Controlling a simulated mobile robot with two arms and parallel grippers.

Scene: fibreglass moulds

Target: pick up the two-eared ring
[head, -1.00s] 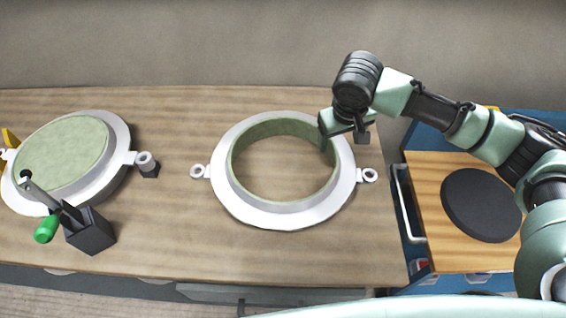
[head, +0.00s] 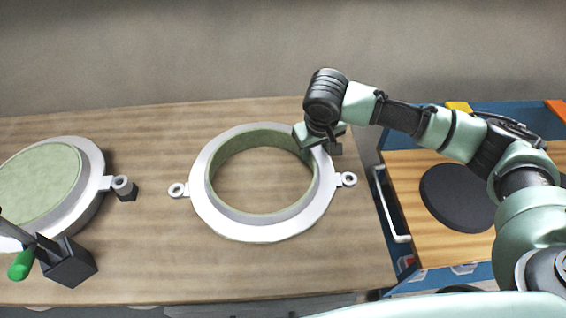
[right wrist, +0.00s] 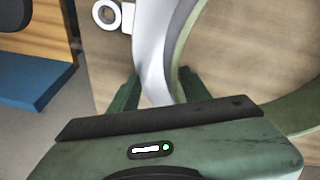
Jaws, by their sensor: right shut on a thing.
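The two-eared ring (head: 263,234) lies on the wooden bench in the head view. It has a white flange, a raised pale-green inner wall and a hollow middle. One round ear (head: 178,190) sticks out at its left and another (head: 347,179) at its right. My right gripper (head: 319,144) is at the ring's far right rim, shut on it. In the right wrist view the fingers (right wrist: 158,88) stand on either side of the white and green rim, with an ear (right wrist: 106,14) beyond. I cannot see a gap under the ring. My left gripper is not in view.
A second mould with a green disc (head: 38,185) lies at the left, with a dark block (head: 68,264) and green-handled tool (head: 20,264) near it. A blue trolley with a wooden top (head: 400,170) and black disc (head: 458,197) stands at the right. Bench between moulds is clear.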

